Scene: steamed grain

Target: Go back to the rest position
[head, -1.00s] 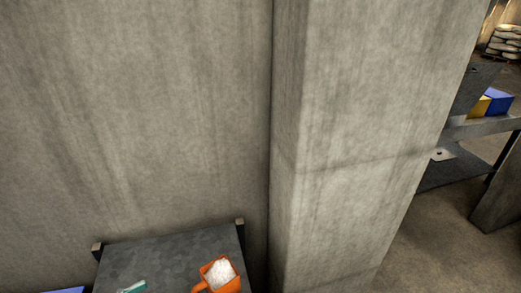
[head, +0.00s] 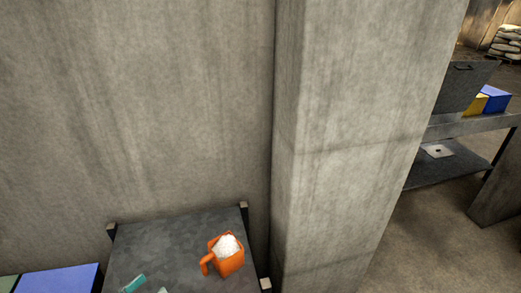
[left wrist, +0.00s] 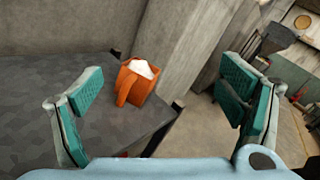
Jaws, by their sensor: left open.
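An orange jug (head: 229,264) with a handle and a heap of white contents at its mouth stands upright on the dark grey table (head: 165,245). It also shows in the left wrist view (left wrist: 132,87), seen between my fingers but beyond them. My left gripper (left wrist: 163,88) is open and empty, its teal finger pads wide apart. In the head view only the teal tips of my left gripper (head: 148,287) show at the bottom edge, left of the jug and apart from it. My right gripper is in neither view.
A concrete wall (head: 130,110) and a pillar (head: 345,130) stand close behind and right of the table. A blue box (head: 58,279) is at the lower left. A shelf unit (head: 460,126) with yellow and blue boxes stands far right, with open floor (head: 420,240) before it.

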